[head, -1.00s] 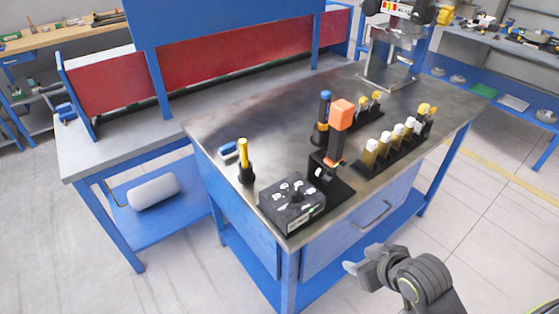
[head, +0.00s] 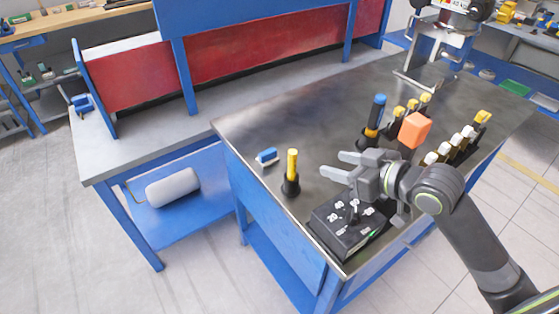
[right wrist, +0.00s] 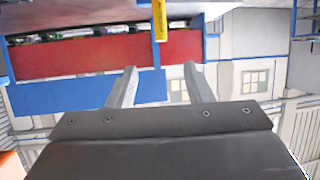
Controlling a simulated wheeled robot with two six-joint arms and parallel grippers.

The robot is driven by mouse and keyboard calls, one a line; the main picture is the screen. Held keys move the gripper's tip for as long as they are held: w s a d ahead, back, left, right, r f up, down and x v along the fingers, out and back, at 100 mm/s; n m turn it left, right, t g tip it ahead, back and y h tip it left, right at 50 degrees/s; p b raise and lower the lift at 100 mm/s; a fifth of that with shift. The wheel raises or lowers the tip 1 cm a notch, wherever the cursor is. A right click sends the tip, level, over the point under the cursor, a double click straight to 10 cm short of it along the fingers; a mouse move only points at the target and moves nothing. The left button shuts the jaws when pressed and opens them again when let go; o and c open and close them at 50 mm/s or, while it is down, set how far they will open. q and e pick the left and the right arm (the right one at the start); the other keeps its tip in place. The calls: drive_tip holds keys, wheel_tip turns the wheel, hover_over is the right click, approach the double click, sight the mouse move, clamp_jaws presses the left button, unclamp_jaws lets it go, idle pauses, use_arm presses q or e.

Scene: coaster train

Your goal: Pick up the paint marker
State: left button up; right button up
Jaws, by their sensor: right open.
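A yellow marker (head: 292,163), likely the paint marker, stands upright in a small round black holder (head: 291,187) near the left edge of the metal table. Its yellow body also shows at the top of the right wrist view (right wrist: 159,18). My right gripper (head: 332,165) is open and empty, held above the table to the right of the marker, its fingers pointing left towards it. The fingers are apart from the marker. In the right wrist view the open fingers (right wrist: 160,68) have nothing between them. My left gripper is not in view.
A black box with white labels (head: 350,226) lies below my right gripper. A blue-capped tool (head: 376,112), an orange block (head: 414,130) and a row of white-capped bottles (head: 456,143) stand behind my arm. A small blue item (head: 267,156) lies left of the marker.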

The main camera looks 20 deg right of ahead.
sight(296, 156)
drive_tip(key=p+x, duration=0.1)
drive_tip(key=x, duration=1.1)
drive_tip(key=shift+a+p, duration=0.1)
drive_tip(key=shift+p, duration=0.2)
drive_tip(key=shift+f+p+x, duration=0.2)
drive_tip(key=shift+p+x, duration=0.35)
drive_tip(key=shift+x, duration=1.7)
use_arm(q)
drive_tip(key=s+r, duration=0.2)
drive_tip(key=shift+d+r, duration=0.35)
use_arm(e)
drive_tip(key=shift+s, duration=0.15)
clamp_jaws()
